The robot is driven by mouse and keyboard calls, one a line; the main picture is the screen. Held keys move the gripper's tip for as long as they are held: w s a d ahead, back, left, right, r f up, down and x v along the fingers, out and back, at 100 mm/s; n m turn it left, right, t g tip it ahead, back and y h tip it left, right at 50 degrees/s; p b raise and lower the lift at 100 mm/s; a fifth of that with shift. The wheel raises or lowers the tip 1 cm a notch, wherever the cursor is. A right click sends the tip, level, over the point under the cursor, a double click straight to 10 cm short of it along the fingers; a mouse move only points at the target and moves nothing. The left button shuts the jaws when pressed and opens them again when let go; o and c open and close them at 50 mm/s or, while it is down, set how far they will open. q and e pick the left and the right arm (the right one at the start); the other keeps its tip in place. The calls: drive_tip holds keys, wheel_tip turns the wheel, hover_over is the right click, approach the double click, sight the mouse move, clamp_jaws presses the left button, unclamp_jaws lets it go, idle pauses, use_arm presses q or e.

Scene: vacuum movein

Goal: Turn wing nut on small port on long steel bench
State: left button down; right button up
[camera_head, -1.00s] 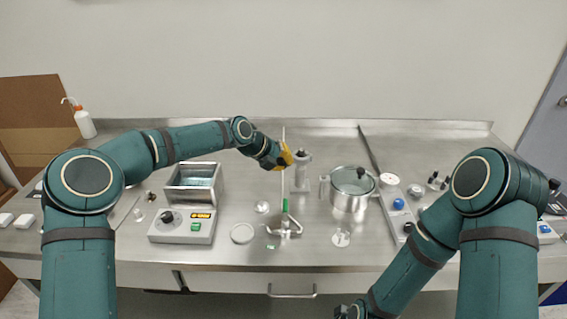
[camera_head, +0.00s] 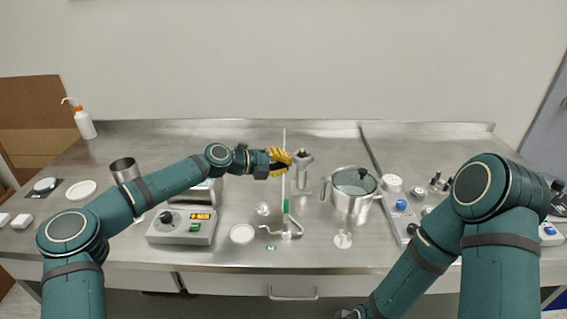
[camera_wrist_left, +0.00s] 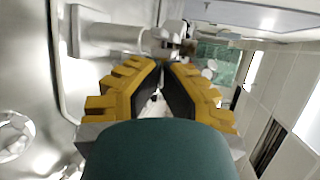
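The small port (camera_head: 303,178) is a grey upright metal post with a wider clamped top, standing on the bench right of centre. In the left wrist view the port (camera_wrist_left: 112,39) lies sideways beyond the fingers, its clamped end near the fingertips. The wing nut is too small to tell apart from the clamp. My left gripper (camera_head: 288,163), with yellow fingers, is just left of the port's top, at about its height. In the wrist view the left gripper (camera_wrist_left: 163,66) is slightly open, with a narrow gap and nothing clearly held.
A thin upright rod on a stand (camera_head: 285,217) is close to my left gripper. A lidded steel pot (camera_head: 351,200) stands right of the port. A heater box with display (camera_head: 181,227) is under my left arm.

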use_arm(q)
drive_tip(key=shift+s+d+f, duration=0.15)
idle(0.4)
drive_tip(key=c, duration=1.2)
unclamp_jaws()
drive_tip(key=shift+d, duration=0.1)
drive_tip(key=shift+a, duration=0.5)
drive_tip(key=v, duration=1.1)
drive_tip(key=shift+a, duration=0.1)
